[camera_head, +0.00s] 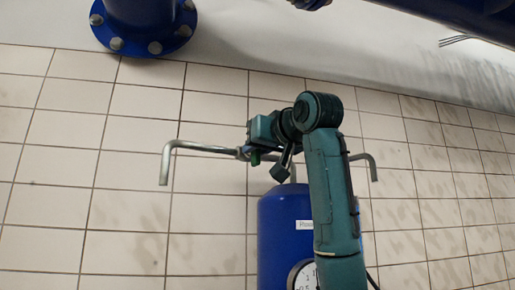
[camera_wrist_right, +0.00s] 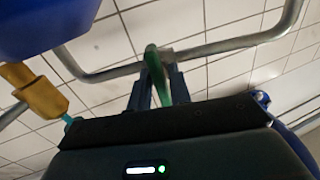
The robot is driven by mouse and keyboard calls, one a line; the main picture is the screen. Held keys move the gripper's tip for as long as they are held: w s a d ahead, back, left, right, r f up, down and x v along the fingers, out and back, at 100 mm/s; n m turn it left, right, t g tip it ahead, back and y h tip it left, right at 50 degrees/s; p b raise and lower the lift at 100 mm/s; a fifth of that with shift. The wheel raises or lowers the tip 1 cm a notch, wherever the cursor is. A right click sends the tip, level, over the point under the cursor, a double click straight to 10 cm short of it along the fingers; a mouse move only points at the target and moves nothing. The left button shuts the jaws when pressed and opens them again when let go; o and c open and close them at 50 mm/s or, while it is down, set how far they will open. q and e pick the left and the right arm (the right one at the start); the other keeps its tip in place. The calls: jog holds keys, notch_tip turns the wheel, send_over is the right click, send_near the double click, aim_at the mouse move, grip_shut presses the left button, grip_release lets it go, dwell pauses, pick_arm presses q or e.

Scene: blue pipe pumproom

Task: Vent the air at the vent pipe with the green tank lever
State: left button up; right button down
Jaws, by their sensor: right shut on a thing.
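The green tank lever (camera_wrist_right: 156,72) stands between the fingers of my right gripper (camera_wrist_right: 160,82) in the right wrist view, beside the silver vent pipe (camera_wrist_right: 225,46). In the head view, my right gripper (camera_head: 246,152) is at the pipe above the blue tank (camera_head: 283,230), and a little of the green lever (camera_head: 255,159) shows below it. The right gripper is shut on the lever. The vent pipe (camera_head: 205,147) runs sideways, and its left end bends down. My left gripper is not in view.
A second bent pipe end (camera_head: 371,163) hangs right of my arm. The tank carries a white label and a gauge (camera_head: 303,275). A blue flanged pipe (camera_head: 143,25) is at upper left. A yellow part (camera_wrist_right: 38,92) is left of the gripper.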

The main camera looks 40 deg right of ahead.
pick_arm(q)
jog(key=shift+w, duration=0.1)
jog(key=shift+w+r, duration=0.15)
pick_arm(e)
jog(key=c, duration=1.5)
grip_release()
